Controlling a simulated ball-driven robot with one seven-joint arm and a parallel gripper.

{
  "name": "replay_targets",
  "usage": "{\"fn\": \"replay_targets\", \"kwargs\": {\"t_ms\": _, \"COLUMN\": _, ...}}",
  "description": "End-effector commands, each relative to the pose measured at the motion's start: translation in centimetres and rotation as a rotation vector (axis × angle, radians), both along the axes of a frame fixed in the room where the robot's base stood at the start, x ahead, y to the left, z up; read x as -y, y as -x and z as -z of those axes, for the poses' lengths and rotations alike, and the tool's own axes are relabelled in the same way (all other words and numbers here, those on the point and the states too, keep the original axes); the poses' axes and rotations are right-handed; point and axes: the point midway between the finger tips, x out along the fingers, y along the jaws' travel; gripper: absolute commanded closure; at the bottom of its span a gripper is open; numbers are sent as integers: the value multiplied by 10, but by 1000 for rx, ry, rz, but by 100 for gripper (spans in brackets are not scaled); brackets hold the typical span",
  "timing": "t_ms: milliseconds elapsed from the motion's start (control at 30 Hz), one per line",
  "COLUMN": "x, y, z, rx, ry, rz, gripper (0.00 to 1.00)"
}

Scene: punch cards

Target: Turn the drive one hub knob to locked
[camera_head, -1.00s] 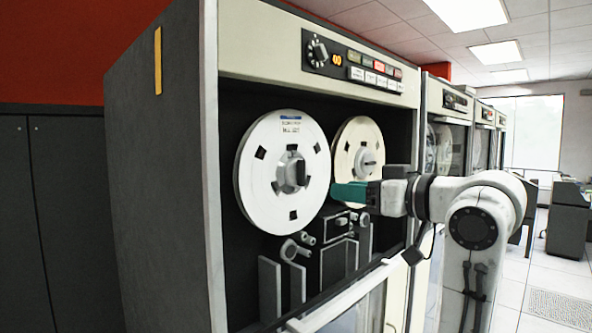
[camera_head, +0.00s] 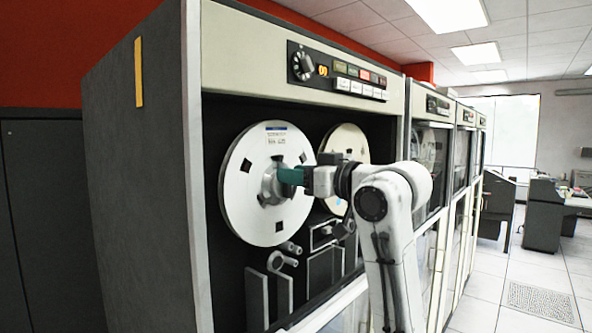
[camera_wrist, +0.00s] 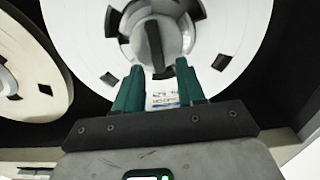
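The left tape reel (camera_head: 248,205) is a white disc with dark square holes, mounted in the open tape drive. Its grey hub knob (camera_head: 268,186) sits at the reel's centre. In the wrist view the knob (camera_wrist: 157,40) is a round hub with a dark raised bar, slightly tilted from upright. My gripper (camera_head: 280,177) has green fingers pointing at the hub. In the wrist view its two fingers (camera_wrist: 158,70) are spread apart, with their tips just short of the bar and on either side of its line. Nothing is visibly held. Exact contact in depth cannot be told.
A second cream reel (camera_head: 350,140) is to the right, partly behind my arm. A control panel (camera_head: 335,75) with a dial and buttons is above. Tape guides (camera_head: 285,255) lie below the reels. The cabinet's left side panel (camera_head: 140,180) stands close by. Open floor is at right.

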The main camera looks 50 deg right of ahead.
Motion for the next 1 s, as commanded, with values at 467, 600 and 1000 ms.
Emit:
{"fn": "replay_targets", "kwargs": {"t_ms": 467, "x": 0, "y": -4, "z": 1, "rx": -1, "ry": 0, "rz": 0, "gripper": 73}}
{"fn": "replay_targets", "kwargs": {"t_ms": 600, "x": 0, "y": -4, "z": 1, "rx": -1, "ry": 0, "rz": 0, "gripper": 86}}
{"fn": "replay_targets", "kwargs": {"t_ms": 1000, "x": 0, "y": -4, "z": 0, "rx": -1, "ry": -1, "rz": 0, "gripper": 100}}
